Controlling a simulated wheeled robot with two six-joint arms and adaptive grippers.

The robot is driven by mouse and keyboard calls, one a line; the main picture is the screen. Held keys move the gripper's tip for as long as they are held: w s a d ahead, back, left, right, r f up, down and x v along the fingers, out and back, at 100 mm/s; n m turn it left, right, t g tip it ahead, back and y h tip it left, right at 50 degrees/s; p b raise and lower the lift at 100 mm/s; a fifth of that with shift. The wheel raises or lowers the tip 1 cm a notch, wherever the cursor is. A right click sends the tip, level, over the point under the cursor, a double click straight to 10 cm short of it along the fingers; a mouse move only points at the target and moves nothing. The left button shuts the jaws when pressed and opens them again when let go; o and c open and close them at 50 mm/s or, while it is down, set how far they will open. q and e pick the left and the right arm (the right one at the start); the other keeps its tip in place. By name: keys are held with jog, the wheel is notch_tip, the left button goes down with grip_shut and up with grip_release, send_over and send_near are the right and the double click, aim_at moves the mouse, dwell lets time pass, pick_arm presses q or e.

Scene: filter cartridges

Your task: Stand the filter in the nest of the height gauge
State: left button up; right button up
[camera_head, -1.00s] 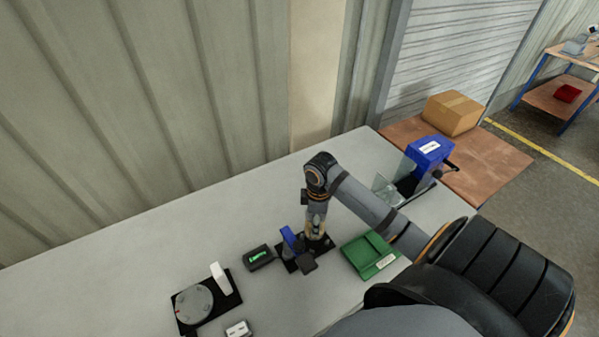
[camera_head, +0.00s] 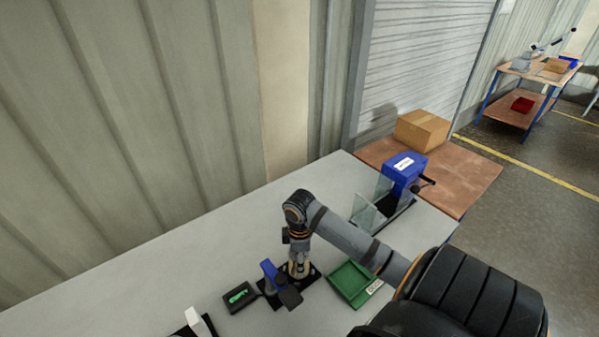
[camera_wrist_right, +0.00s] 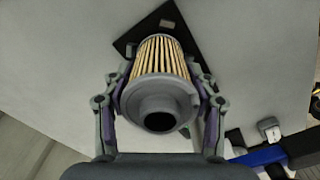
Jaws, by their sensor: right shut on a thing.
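The filter (camera_wrist_right: 160,65) has cream pleats and a grey end cap with a round dark opening, which faces the right wrist camera. My right gripper (camera_wrist_right: 160,88) is shut on it, with a finger on each side. In the head view my right gripper (camera_head: 299,268) points down at the black base of the height gauge (camera_head: 288,296), close beside its blue-topped post. The filter is hard to make out there. A black plate (camera_wrist_right: 128,42) lies beyond the filter in the wrist view. I cannot tell whether the filter touches the nest. My left gripper is out of view.
A black display box with green digits (camera_head: 240,297) stands left of the gauge. A green tray (camera_head: 345,287) lies to its right. A blue machine with clear panels (camera_head: 403,172) stands at the table's far right. A white block (camera_head: 196,322) is at the bottom left.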

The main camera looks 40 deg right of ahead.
jog(key=shift+a, duration=0.1)
dwell(0.3)
jog(key=shift+p, duration=0.3)
jog(key=shift+f+p, duration=0.35)
jog(key=shift+f, duration=0.15)
dwell(0.7)
jog(key=o, duration=1.3)
jog(key=shift+o, duration=0.3)
